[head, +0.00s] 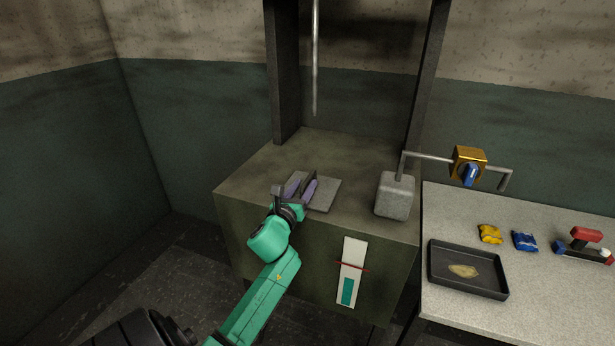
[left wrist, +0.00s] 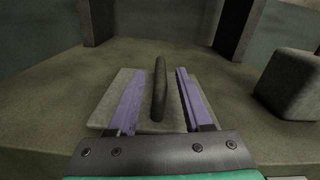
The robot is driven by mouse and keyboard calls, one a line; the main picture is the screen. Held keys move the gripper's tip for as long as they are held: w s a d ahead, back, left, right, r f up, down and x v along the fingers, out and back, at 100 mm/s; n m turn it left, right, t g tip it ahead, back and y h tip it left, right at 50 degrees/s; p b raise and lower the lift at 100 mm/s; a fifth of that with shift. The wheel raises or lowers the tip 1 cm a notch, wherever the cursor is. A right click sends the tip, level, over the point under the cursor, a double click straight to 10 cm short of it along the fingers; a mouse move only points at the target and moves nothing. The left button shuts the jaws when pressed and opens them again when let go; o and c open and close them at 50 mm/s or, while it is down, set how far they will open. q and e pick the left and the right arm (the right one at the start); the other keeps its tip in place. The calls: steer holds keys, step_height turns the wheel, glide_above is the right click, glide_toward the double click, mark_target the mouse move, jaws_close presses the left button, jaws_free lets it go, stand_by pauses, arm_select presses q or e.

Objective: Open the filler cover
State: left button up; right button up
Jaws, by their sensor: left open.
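The filler cover (head: 328,193) is a flat grey plate lying closed on top of the dark green tank (head: 250,180). In the left wrist view the cover (left wrist: 143,118) carries a dark bar handle (left wrist: 160,88). My left gripper (head: 304,183) is over the cover, with its purple fingers open. In the left wrist view the fingers (left wrist: 160,72) lie on either side of the handle, with a gap on both sides. My gripper and wrist hide part of the cover in the head view. My right gripper is not in view.
A grey block (head: 394,196) with a pipe stands on the tank's right side, leading to a yellow valve box (head: 468,163) with a blue handle. Dark posts rise behind. The table at right holds a black tray (head: 440,277), yellow and blue pieces and a red-topped item (head: 586,236).

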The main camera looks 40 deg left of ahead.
arm_select(q)
steer(key=x, duration=0.3)
steer(key=shift+w+f, duration=0.1)
steer(key=shift+w, duration=0.15)
steer(key=shift+s, duration=0.1)
jaws_close()
stand_by(1.0)
